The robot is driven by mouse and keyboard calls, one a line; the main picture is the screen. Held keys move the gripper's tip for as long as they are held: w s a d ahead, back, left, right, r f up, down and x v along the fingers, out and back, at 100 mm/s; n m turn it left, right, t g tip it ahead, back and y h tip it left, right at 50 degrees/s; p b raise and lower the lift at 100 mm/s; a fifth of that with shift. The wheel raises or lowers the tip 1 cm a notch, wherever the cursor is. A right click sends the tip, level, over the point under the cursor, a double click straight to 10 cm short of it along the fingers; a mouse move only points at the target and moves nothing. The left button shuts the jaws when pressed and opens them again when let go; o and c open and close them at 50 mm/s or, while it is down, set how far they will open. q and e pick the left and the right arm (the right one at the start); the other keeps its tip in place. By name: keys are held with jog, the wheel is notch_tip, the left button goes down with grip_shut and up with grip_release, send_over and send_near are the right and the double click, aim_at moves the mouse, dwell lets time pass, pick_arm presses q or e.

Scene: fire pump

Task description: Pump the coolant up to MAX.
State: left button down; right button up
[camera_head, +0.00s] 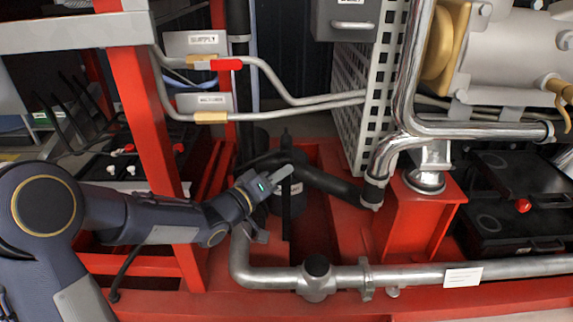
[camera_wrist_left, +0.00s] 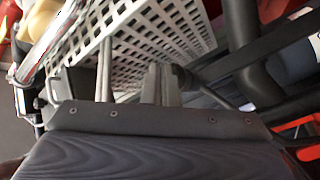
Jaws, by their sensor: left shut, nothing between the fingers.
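My left gripper (camera_head: 283,173) reaches in from the left in the head view, its fingers together and empty. It is close to the upright black rod of a black cylindrical unit (camera_head: 287,205), which looks like a pump; I cannot tell whether it touches it. The fingers also show in the left wrist view (camera_wrist_left: 158,84), side by side in front of the perforated panel. The unit is partly hidden by my gripper and by black hoses. I cannot make out a coolant level or a MAX mark. My right gripper is not in view.
A red frame post (camera_head: 146,110) stands beside my left arm. A silver pipe (camera_head: 400,274) runs along the front. A white perforated panel (camera_head: 362,90), a red pedestal (camera_head: 415,220) and black batteries (camera_head: 510,205) stand to the right. Pipes with a red-handled valve (camera_head: 227,64) are above.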

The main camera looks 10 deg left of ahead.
pick_arm(q)
jog(key=shift+w+a, duration=0.25)
jog(key=shift+w, duration=0.75)
dwell(1.1)
jog(key=shift+s, duration=0.1)
jog(key=shift+s+d, duration=0.15)
jog(key=shift+s, duration=0.5)
jog(key=shift+s+d, duration=0.15)
jog(key=shift+s, duration=0.45)
jog(key=shift+s, duration=0.1)
jog(key=s, duration=0.2)
jog(key=s+d+b, duration=0.1)
jog(key=s, duration=0.1)
jog(key=shift+s, duration=0.4)
jog(key=shift+d, duration=0.1)
dwell(2.0)
